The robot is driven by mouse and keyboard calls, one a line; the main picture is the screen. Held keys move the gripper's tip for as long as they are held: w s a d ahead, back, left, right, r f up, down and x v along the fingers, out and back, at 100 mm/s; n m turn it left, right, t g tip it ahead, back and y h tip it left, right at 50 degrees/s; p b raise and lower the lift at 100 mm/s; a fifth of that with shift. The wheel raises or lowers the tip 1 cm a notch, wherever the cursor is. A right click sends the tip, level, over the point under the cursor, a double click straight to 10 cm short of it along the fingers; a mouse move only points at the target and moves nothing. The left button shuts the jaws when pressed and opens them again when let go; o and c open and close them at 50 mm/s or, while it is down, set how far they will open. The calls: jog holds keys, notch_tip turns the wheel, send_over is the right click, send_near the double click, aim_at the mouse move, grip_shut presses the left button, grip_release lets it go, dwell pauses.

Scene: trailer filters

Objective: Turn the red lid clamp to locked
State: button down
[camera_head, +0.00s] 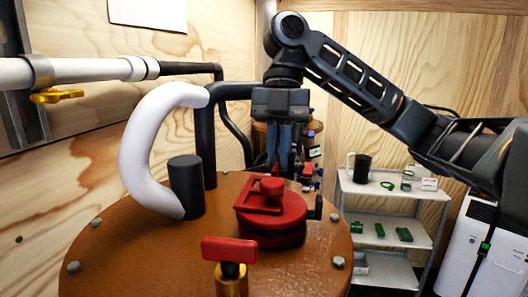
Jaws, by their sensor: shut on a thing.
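The red lid clamp (271,222) is a round red piece with a raised handle and a knob on top. It sits on the brown round lid (130,255). My gripper (286,172) points down at the back edge of the clamp. Its jaws are shut on the clamp's red handle, though the contact is partly hidden behind the red parts. I cannot tell the clamp's exact turn or any lock mark from this view.
A red T-handle valve on a brass stem (230,250) stands in front of the clamp. A black post (186,188) and white curved hose (140,140) rise at left. A shelf (395,190) with small green items stands at right, beside a white cabinet (468,245).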

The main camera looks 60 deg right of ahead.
jog(key=shift+w+n, duration=0.15)
jog(key=shift+n, duration=0.35)
jog(key=c, duration=1.2)
grip_release()
jog(key=v, duration=0.7)
jog(key=shift+w+d+r, duration=0.1)
jog(key=shift+w+r, duration=0.05)
jog(key=shift+r, duration=0.2)
